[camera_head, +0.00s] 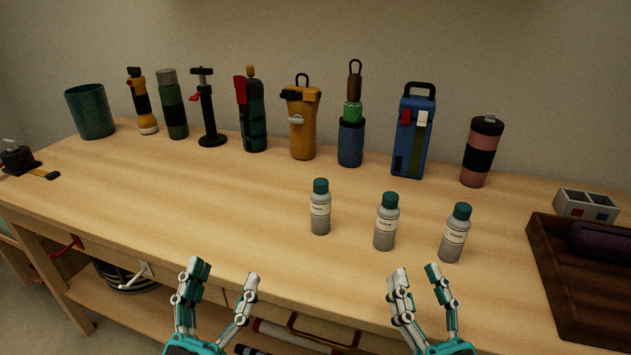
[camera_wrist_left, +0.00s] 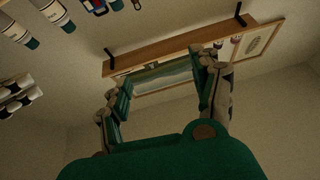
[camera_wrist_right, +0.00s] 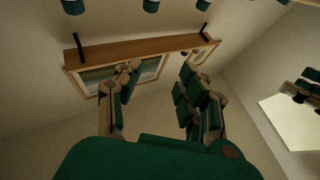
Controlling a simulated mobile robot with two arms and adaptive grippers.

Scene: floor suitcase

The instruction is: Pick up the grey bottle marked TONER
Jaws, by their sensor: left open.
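Three small grey bottles with teal caps and white labels stand upright on the wooden table: a left bottle (camera_head: 320,208), a middle bottle (camera_head: 386,222) and a right bottle (camera_head: 454,234). The label print is too small to read, so I cannot tell which is marked TONER. Bottles also show at the top left of the left wrist view (camera_wrist_left: 53,12). My left gripper (camera_head: 222,279) is open and empty at the table's front edge, left of and nearer than the bottles. My right gripper (camera_head: 417,273) is open and empty, in front of the middle and right bottles.
A back row holds a teal cup (camera_head: 91,112), several flasks and tools, a blue case (camera_head: 412,135) and a pink-black tumbler (camera_head: 481,152). A dark wooden tray (camera_head: 560,290) lies at the right, beside a grey box (camera_head: 586,204). The table's left middle is clear.

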